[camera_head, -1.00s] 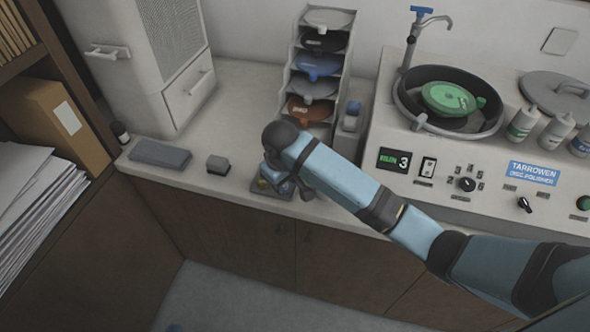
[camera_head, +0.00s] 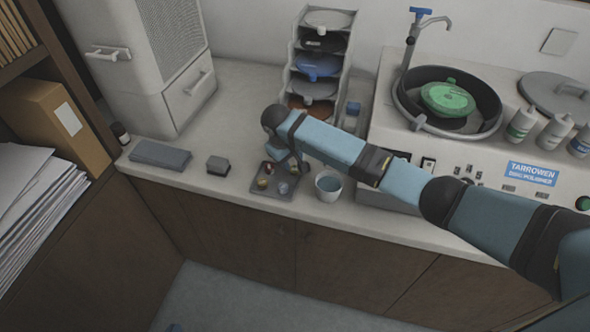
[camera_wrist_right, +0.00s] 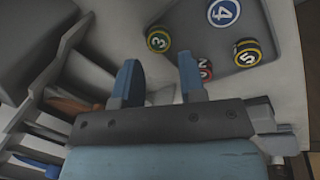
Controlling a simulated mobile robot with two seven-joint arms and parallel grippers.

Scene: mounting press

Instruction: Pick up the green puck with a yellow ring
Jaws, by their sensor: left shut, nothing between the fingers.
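In the right wrist view, the green puck with a yellow ring (camera_wrist_right: 159,39), marked 3, sits on a dark grey tray (camera_wrist_right: 185,12). A blue puck marked 4 (camera_wrist_right: 223,12), a dark puck with a yellow ring marked 5 (camera_wrist_right: 246,52), and a red puck (camera_wrist_right: 205,70) partly hidden by a finger are there too. My right gripper (camera_wrist_right: 160,78) is open and empty, its blue fingertips short of the green puck in the picture. In the head view, the right gripper (camera_head: 289,165) hangs over the tray (camera_head: 272,194).
A white cup (camera_head: 329,187) stands right of the tray; a grey block (camera_head: 217,165) stands left. Behind are a rack of coloured discs (camera_head: 318,65) and the polishing machine (camera_head: 480,165).

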